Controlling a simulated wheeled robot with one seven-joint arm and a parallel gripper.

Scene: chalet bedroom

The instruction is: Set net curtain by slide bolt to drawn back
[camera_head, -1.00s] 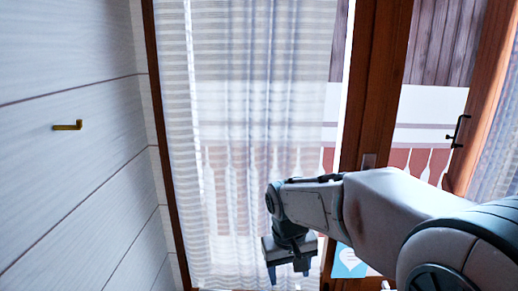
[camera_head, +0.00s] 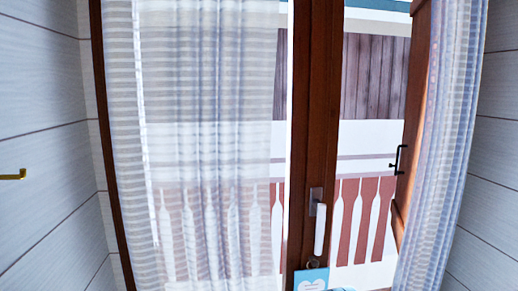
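A sheer striped net curtain (camera_head: 195,150) hangs spread across the left glass pane, from the dark wooden frame at left to near the middle post. A second net curtain (camera_head: 443,130) hangs gathered in a narrow bunch at the right, beside the wall. I cannot make out a slide bolt for certain, so I cannot tell which curtain is beside it. A black handle-like fitting (camera_head: 397,160) is on the wooden leaf beside the right curtain. My gripper is not in view now.
A brass hook (camera_head: 12,175) sticks out from the left panelled wall. A railing shows outside.

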